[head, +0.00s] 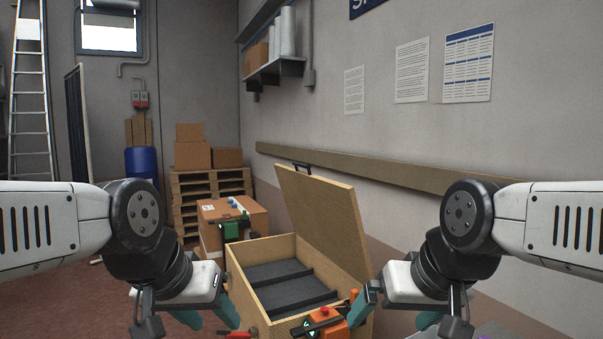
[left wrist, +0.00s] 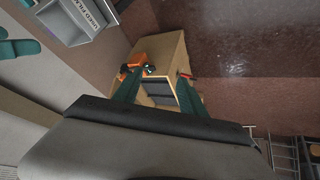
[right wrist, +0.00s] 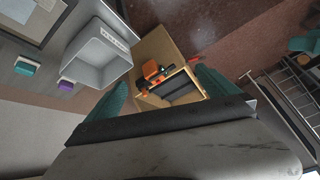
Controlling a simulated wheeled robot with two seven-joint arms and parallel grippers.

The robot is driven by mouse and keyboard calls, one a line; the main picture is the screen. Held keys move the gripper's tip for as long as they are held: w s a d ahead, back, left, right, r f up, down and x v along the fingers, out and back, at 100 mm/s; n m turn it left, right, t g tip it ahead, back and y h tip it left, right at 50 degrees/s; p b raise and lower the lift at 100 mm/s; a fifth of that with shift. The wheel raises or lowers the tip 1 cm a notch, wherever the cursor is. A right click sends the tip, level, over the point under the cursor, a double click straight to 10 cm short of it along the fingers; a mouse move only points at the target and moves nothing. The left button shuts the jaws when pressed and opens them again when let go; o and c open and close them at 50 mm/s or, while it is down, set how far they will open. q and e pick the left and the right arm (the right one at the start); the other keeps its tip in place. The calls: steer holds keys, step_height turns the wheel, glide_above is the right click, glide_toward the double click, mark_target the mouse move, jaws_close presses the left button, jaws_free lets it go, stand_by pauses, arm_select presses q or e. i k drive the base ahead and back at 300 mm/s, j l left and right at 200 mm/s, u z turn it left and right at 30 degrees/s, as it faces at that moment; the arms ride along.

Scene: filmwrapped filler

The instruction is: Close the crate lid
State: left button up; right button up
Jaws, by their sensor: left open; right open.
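The wooden crate (head: 264,281) stands ahead of me, open, with dark grey padding and dividers inside. Its lid (head: 322,222) is raised and leans back to the right, with a dark handle (head: 301,167) at its top edge. My left gripper (head: 208,318) is open and empty at the crate's left front. My right gripper (head: 398,305) is open and empty at its right front. The crate also shows beyond the fingers in the left wrist view (left wrist: 168,48) and the right wrist view (right wrist: 152,46). Neither gripper touches the lid.
An orange and black tool (head: 325,322) is at the crate's front edge, with a red-handled item (head: 240,333) to its left. A cardboard box (head: 257,213) and wooden pallets (head: 188,187) stand behind. A wall with a wooden rail (head: 400,180) runs behind the lid. A grey bin (right wrist: 100,58) is nearby.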

mark_target(325, 212)
steer(key=i+j+z, duration=0.1)
steer(key=z, duration=0.7)
steer(key=i+j+z, duration=0.15)
steer(key=j+z, duration=0.3)
steer(key=j, duration=0.15)
steer(key=i+j+z, duration=0.1)
steer(key=j+z, duration=0.3)
steer(key=j, duration=0.25)
steer(key=j+z, duration=0.1)
steer(key=j, duration=0.65)
steer(key=j+z, duration=0.15)
steer(key=j, duration=0.6)
steer(key=j+z, duration=0.1)
steer(key=j, duration=0.65)
steer(key=k+j+z, duration=0.15)
steer(key=j, duration=0.6)
